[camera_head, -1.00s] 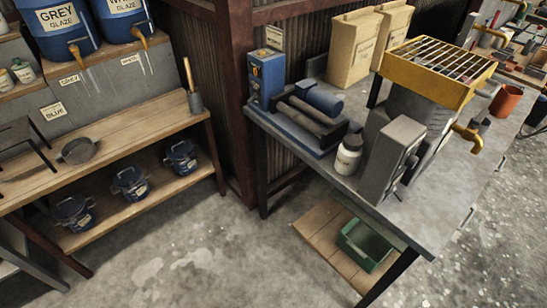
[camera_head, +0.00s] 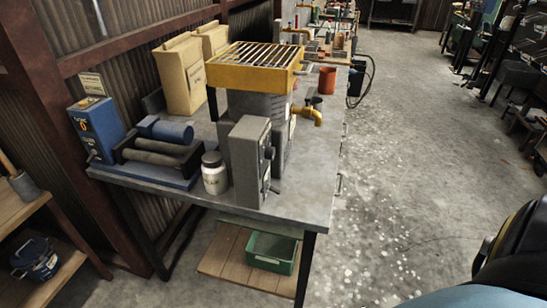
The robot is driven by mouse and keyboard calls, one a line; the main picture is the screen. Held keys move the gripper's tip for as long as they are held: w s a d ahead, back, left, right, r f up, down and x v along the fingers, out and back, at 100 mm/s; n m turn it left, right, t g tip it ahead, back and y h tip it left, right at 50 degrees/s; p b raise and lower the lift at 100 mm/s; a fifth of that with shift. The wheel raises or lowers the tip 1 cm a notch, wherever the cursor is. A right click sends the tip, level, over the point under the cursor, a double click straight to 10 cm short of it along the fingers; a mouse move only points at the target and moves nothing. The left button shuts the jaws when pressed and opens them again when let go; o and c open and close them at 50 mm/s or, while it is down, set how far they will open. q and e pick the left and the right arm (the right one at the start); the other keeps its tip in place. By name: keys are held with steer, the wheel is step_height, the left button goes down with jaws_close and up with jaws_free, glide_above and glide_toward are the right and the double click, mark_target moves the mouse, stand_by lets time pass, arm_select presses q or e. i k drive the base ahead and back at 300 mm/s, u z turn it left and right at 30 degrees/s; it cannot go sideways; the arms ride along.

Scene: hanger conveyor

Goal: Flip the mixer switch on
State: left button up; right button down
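A grey box (camera_head: 246,163) with small knobs or a switch on its right-hand face stands at the near end of the grey workbench (camera_head: 310,207). A grey cylindrical vessel (camera_head: 258,106) stands behind it, under a yellow grate (camera_head: 255,68), with a yellow tap (camera_head: 308,114) at its right. These look like the mixer and its control box. The switch lever's position is too small to tell. Neither of my grippers is in view.
A white jar (camera_head: 214,174), a blue roller machine (camera_head: 160,160) and a blue box (camera_head: 97,128) stand left of the grey box. A green bin (camera_head: 272,252) sits on the lower shelf. Open concrete floor (camera_head: 400,170) lies to the right. A black and yellow rounded object (camera_head: 512,255) shows at the lower right.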

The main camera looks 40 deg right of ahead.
mark_target(268, 187)
steer(key=u, duration=0.65)
steer(key=k, duration=0.85)
steer(key=z, duration=1.35)
